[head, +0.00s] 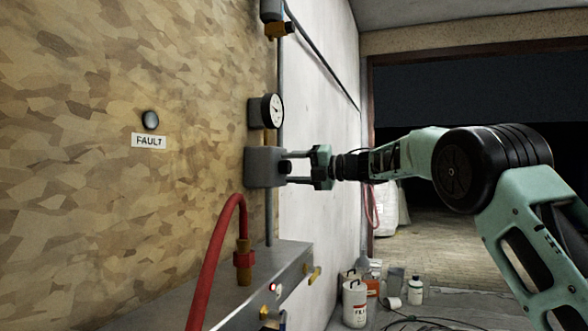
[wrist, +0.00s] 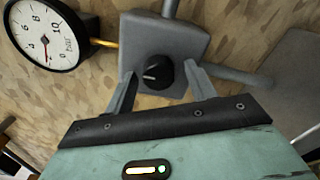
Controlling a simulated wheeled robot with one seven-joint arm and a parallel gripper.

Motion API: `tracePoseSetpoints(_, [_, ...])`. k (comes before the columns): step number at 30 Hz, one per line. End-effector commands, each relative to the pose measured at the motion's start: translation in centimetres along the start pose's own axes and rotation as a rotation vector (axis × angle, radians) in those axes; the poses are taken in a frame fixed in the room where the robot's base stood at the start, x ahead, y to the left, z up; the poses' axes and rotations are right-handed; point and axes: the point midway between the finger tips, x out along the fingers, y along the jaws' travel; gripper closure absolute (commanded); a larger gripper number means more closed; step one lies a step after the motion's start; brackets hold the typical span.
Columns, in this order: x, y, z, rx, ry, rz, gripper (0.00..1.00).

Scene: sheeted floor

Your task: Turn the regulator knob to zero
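The regulator is a grey block (head: 262,160) on the wall, with a black round knob (head: 285,167) on its face. In the wrist view the knob (wrist: 156,74) shows a pale pointer line toward the picture's left. My gripper (head: 287,168) reaches the block, one finger above and one below the knob. In the wrist view the fingers of my gripper (wrist: 160,74) stand either side of the knob, with a visible gap at the right finger. It is open. A white round gauge (head: 272,110) sits above the block; its red needle shows in the wrist view (wrist: 46,38).
A red hose (head: 215,255) rises from a grey ledge (head: 250,285) below. A FAULT label (head: 148,141) and round lamp (head: 150,120) are on the wall at left. Cans and bottles (head: 355,300) stand on the floor. A pipe (wrist: 240,80) leaves the block.

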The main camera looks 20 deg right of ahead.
Motion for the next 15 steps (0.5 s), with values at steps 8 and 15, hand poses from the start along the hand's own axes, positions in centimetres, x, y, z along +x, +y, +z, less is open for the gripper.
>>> tracePoseSetpoints(8, [-0.5,0.1,0.1,0.000,-0.002,0.001,0.45])
tracePoseSetpoints(15, [-4.5,0.0,0.1,0.001,-0.006,0.000,0.45])
